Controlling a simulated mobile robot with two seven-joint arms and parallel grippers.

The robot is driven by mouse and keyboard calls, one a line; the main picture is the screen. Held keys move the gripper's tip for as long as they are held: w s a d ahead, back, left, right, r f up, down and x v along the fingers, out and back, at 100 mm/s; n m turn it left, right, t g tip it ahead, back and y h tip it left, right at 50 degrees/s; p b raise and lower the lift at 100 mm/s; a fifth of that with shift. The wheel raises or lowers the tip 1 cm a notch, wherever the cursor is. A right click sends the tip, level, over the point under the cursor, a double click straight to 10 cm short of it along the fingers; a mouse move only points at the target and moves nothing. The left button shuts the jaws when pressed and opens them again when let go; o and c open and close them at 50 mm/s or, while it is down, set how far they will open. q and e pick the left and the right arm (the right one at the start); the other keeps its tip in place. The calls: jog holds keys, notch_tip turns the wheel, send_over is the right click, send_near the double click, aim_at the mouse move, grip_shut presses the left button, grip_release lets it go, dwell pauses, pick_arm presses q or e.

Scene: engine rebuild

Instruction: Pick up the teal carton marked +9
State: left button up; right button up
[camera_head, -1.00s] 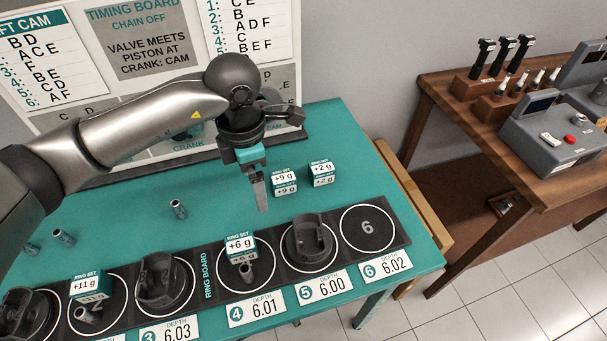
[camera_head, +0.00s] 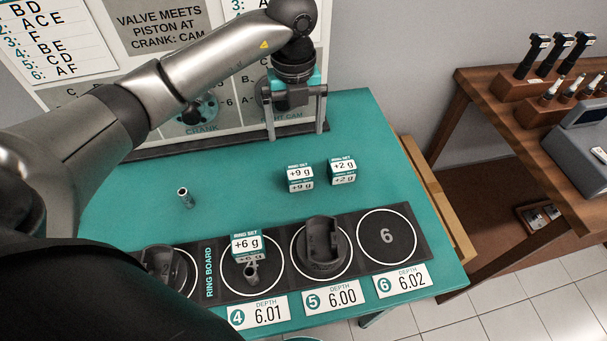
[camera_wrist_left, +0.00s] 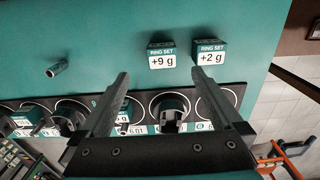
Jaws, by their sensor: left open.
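The teal and white carton marked +9 g (camera_head: 300,178) stands on the teal table, left of a like carton marked +2 g (camera_head: 342,171). In the left wrist view the +9 g carton (camera_wrist_left: 161,55) shows between and beyond the two fingers, with the +2 g carton (camera_wrist_left: 209,52) to its right. My left gripper (camera_head: 297,132) is open and empty. It points down above the back of the table, behind the +9 g carton in the head view and apart from it. My right gripper is not in view.
The timing board (camera_head: 170,60) rises close behind my left gripper.

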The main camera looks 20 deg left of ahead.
pick_arm(q)
send_over(299, 167)
jog(key=f, duration=0.7)
jog(key=shift+a+f, duration=0.15)
jog(key=shift+a, duration=0.1)
jog(key=shift+d+f+b, duration=0.15)
jog(key=shift+f+b, duration=0.05)
jog(key=shift+f, duration=1.2)
jog(key=shift+d+f+b, duration=0.1)
jog(key=shift+f+b, duration=0.1)
jog(key=shift+f, duration=1.15)
jog(key=shift+r, duration=0.1)
jog(key=c, duration=1.3)
